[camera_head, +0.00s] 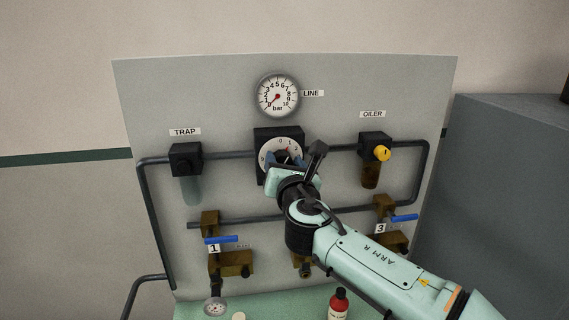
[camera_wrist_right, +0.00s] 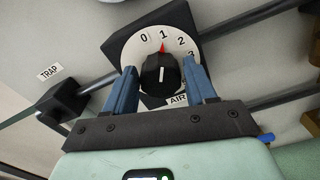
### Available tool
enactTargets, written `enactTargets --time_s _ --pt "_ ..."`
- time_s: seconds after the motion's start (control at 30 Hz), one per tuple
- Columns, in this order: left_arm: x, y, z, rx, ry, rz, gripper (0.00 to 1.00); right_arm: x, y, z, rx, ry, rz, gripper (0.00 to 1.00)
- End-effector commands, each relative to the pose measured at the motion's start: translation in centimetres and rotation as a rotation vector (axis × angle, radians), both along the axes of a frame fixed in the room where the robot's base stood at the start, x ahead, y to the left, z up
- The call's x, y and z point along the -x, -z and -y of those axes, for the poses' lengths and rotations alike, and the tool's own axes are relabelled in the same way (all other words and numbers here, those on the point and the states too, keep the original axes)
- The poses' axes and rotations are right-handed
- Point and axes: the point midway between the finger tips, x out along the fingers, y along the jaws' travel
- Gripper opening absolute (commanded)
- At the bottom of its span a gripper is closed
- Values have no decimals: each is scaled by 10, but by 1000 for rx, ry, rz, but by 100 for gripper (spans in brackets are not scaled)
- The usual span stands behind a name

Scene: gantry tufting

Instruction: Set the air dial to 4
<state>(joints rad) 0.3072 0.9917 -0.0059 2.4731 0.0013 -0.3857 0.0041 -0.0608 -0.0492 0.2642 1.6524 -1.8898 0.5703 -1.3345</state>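The air dial (camera_wrist_right: 161,75) has a black knob with a white line on a white face numbered 0, 1, 2, 3, above an AIR label (camera_wrist_right: 178,99). Its red pointer is by the 1. In the head view the dial face (camera_head: 291,144) is partly hidden by my right gripper (camera_head: 287,161). In the right wrist view the blue fingers of my right gripper (camera_wrist_right: 160,78) stand on either side of the knob, open, with small gaps; contact is not evident. My left gripper is not in view.
A line gauge (camera_head: 277,96) sits above the dial, its red needle at the low end. The trap (camera_head: 186,159) is at left and the oiler (camera_head: 375,147) with a yellow knob at right. Pipes and blue-handled valves lie below.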

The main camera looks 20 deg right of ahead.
Motion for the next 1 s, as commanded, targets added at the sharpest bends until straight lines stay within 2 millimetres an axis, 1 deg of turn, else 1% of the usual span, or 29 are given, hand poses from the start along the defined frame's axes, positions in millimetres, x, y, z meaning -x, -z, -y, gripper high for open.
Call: enactTargets --time_s 0.03,0.07,0.1,0.13,0.37,0.57,0.77,1.0 --pt "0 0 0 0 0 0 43 0 0 0 0 0 0 38" --pt "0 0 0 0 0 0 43 0 0 0 0 0 0 28" --pt "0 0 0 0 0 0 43 0 0 0 0 0 0 15" --pt "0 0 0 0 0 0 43 0 0 0 0 0 0 14" --pt "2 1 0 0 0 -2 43 0 0 0 -13 0 3 15" --pt "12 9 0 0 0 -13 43 1 2 0 -83 0 20 15" --pt "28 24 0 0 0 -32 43 1 4 1 -221 0 57 15" --pt "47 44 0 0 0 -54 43 1 4 2 -438 0 114 15"
